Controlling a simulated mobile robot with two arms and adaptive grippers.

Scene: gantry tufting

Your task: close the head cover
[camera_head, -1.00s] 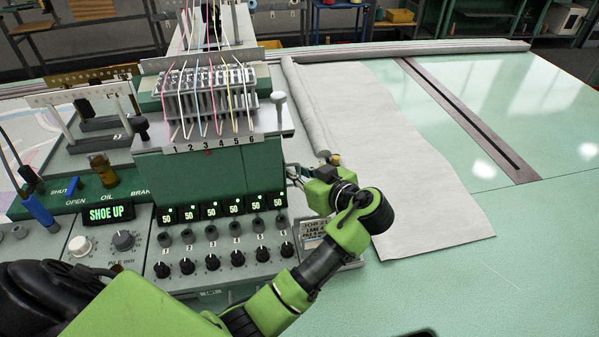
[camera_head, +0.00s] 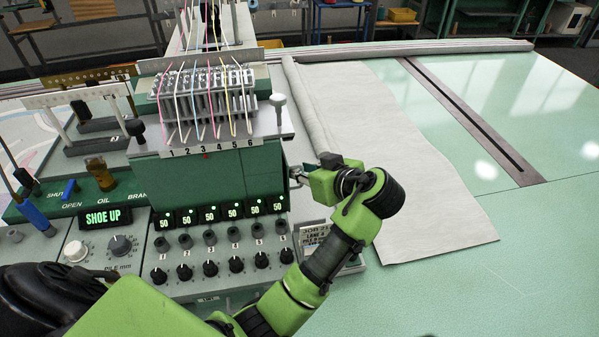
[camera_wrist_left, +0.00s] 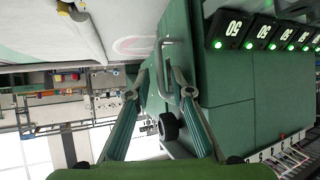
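The tufting head stands left of centre in the head view, with a green front cover (camera_head: 205,180) below a grey ledge numbered 1 to 6. The row of thread guides (camera_head: 205,85) above it is exposed, with coloured threads over it. In the left wrist view the green cover (camera_wrist_left: 225,75) fills the right side and bears a grey bar handle (camera_wrist_left: 166,52). My left gripper (camera_head: 300,176) is at the head's right side. In the left wrist view its fingers (camera_wrist_left: 158,90) are apart, close to the handle; whether they touch it is unclear. My right gripper is out of view.
A control panel with black knobs (camera_head: 210,268), lit 50 displays and a SHOE UP screen (camera_head: 108,217) lies below the head. A grey knobbed post (camera_head: 278,108) rises at the head's right corner.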

